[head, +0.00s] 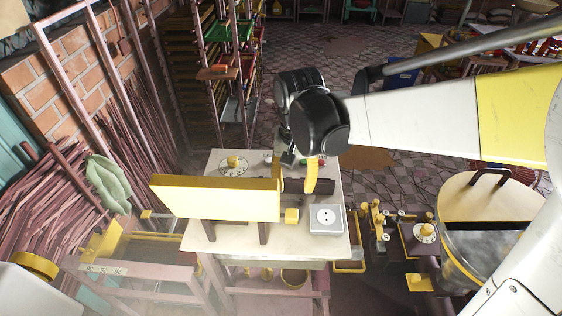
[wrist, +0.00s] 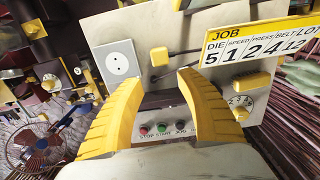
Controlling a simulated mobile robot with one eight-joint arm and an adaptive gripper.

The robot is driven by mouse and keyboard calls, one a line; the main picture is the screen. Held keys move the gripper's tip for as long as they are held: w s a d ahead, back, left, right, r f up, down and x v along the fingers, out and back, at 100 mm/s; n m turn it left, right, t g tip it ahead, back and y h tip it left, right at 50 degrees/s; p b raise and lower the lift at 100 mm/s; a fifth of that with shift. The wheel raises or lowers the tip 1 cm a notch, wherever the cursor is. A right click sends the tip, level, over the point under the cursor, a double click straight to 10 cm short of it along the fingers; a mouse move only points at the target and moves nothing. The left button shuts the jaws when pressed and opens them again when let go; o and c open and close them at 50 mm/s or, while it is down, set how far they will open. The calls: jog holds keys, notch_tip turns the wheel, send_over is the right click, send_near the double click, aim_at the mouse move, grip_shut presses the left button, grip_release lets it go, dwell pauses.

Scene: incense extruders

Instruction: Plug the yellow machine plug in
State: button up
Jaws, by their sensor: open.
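The yellow plug (head: 291,215) lies on the pale worktop, just left of the grey-white socket box (head: 326,219) and apart from it. In the wrist view the plug (wrist: 159,56) shows beyond the fingertips, with a dark cord running to the right. The white socket (wrist: 122,63) with its round face and holes is to its left; nothing is in it. My gripper (head: 297,178) is above the worktop, behind the plug in the head view. In the wrist view my gripper (wrist: 160,81) has its yellow fingers spread, with nothing held between them.
A yellow-edged job board (head: 215,198) stands left of the plug; its face shows in the wrist view (wrist: 255,35). Several panel buttons (wrist: 162,128) and a dial (wrist: 240,106) are nearby. A plate with a yellow item (head: 233,165) is at the back left.

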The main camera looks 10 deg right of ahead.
aim_at(292, 209)
jog(key=shift+f+b, duration=0.6)
jog(key=shift+f, duration=2.25)
jog(key=shift+f, duration=0.1)
notch_tip(292, 209, down, 5)
jog(key=shift+w+a+b, duration=0.1)
jog(key=shift+b, duration=0.6)
jog(key=c, duration=0.9)
